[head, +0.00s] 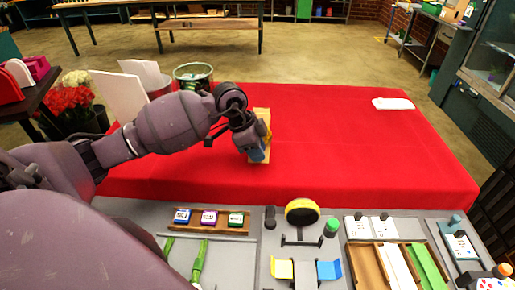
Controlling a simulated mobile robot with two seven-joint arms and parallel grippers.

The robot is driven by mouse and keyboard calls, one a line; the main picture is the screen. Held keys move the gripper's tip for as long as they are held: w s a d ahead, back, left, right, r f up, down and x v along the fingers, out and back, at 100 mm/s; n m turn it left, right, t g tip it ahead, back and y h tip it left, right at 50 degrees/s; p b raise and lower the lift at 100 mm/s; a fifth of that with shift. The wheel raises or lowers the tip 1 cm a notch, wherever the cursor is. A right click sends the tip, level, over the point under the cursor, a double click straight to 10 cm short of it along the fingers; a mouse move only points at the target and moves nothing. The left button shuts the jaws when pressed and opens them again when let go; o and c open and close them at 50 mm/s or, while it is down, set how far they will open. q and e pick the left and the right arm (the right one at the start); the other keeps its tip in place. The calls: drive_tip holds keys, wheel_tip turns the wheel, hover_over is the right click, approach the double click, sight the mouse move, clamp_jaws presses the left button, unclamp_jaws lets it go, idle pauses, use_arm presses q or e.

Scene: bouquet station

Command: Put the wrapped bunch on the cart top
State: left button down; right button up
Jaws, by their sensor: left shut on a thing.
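My left gripper (257,143) reaches in from the left over the red cloth-covered surface (340,150). It is shut on a narrow tan thing (262,114), which shows past the jaws with yellow and blue beside it. The gripper hides much of this thing; I cannot tell if it is the wrapped bunch, or whether it touches the cloth. No surface is clearly marked as the cart top. My right gripper is not in view.
A folded white cloth (393,103) lies at the far right of the red surface. Red flowers (66,101) and a metal bucket (193,76) stand at left. Small boxes (208,218) and green stems (199,262) occupy the near grey counter (248,263). Much of the red surface is clear.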

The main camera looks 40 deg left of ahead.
use_arm(q)
drive_tip(key=shift+f+b, duration=0.55)
drive_tip(key=shift+f, duration=1.7)
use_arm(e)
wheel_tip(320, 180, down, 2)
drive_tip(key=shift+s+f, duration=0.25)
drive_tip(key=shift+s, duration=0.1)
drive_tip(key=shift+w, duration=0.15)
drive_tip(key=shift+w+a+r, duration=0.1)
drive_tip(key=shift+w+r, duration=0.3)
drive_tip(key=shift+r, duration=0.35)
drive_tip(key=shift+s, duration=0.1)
